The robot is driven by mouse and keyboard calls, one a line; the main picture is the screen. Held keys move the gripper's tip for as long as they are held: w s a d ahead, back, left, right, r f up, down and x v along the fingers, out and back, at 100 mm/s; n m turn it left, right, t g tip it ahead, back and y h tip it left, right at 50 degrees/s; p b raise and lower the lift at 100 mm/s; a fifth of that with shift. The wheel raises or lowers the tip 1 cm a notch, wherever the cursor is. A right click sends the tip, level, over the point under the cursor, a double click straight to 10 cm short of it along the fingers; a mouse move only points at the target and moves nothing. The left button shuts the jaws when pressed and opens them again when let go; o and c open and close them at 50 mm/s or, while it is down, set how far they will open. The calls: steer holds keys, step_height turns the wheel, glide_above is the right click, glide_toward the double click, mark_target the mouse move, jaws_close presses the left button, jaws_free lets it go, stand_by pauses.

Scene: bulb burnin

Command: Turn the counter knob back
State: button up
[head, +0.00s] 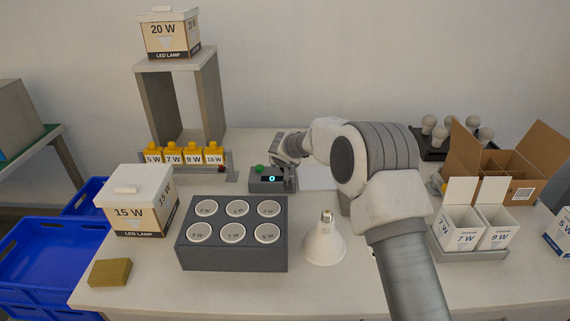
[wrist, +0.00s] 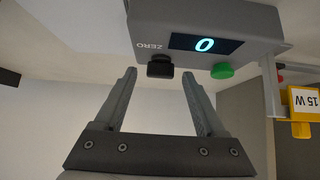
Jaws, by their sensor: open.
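The counter (head: 268,185) is a small grey box on the table, with a lit display reading 0; it fills the top of the wrist view (wrist: 262,22). Its black knob (wrist: 160,66) is on the face beside the word ZERO, with a green button (wrist: 222,71) next to it. The green button also shows in the head view (head: 260,168). My gripper (wrist: 158,74) is open, its fingertips on either side of the knob in the picture, with a gap on both sides. In the head view my gripper (head: 290,160) is at the counter's right end and hides the knob.
A grey block with several labelled round sockets (head: 232,262) stands in front of the counter. A white bulb (head: 325,245) stands right of it. Yellow labelled blocks (head: 190,157) are on a rack to the left. A 15 W box (head: 140,215) and an open cardboard box (head: 540,165) flank the table.

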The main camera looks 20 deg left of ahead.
steer(key=shift+w, duration=0.1)
steer(key=shift+c, duration=0.3)
jaws_close()
